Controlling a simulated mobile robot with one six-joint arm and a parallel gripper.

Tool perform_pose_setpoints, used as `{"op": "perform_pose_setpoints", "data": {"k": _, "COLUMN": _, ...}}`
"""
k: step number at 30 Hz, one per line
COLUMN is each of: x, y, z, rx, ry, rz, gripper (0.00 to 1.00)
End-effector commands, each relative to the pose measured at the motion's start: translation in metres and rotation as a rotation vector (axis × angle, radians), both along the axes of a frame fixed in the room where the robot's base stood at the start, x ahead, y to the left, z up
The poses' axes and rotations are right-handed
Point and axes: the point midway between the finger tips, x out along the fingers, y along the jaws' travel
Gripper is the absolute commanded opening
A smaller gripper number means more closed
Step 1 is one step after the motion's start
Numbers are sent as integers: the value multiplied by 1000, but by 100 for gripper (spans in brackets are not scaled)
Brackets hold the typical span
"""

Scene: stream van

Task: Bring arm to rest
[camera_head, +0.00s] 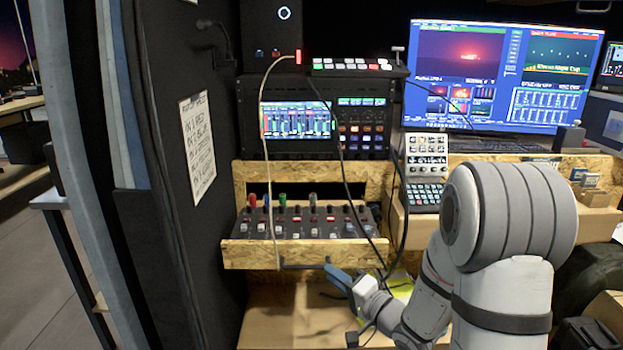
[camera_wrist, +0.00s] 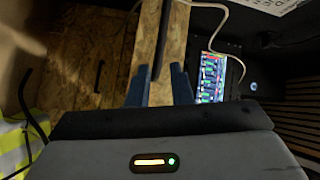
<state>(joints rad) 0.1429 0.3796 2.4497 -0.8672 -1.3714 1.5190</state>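My arm comes in from the right in the head view, bent down and reaching left. My gripper (camera_head: 338,276) is low in front of a chipboard drawer (camera_head: 245,252), near its dark bar handle (camera_head: 300,266). In the wrist view, my gripper (camera_wrist: 161,72) has its two blue fingers apart. A dark bar (camera_wrist: 166,35) runs between or just behind them, with no clear contact. The drawer's wood (camera_wrist: 100,45) also shows there. The drawer holds a mixer panel (camera_head: 318,222) with coloured knobs.
A pale cable (camera_head: 266,110) and dark cables hang in front of the drawer. A yellow item (camera_head: 401,286) lies behind my wrist. Racks and a large monitor (camera_head: 500,75) stand behind. A dark panel (camera_head: 205,250) closes off the left side.

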Motion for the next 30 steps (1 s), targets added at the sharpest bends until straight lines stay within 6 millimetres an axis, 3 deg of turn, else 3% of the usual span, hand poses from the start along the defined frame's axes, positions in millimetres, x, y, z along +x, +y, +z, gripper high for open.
{"op": "perform_pose_setpoints", "data": {"k": 1, "x": 4, "y": -4, "z": 21, "rx": -80, "ry": -10, "rz": -39, "gripper": 20}}
{"op": "perform_pose_setpoints", "data": {"k": 7, "x": 12, "y": -39, "z": 62, "rx": -472, "ry": 18, "rz": -217, "gripper": 20}}
{"op": "perform_pose_setpoints", "data": {"k": 14, "x": -15, "y": -85, "z": 114, "rx": -888, "ry": 165, "rz": -325, "gripper": 20}}
{"op": "perform_pose_setpoints", "data": {"k": 21, "x": -85, "y": -112, "z": 168, "rx": -1195, "ry": 405, "rz": -243, "gripper": 20}}
{"op": "perform_pose_setpoints", "data": {"k": 30, "x": -199, "y": -99, "z": 225, "rx": -1351, "ry": 640, "rz": 115, "gripper": 20}}
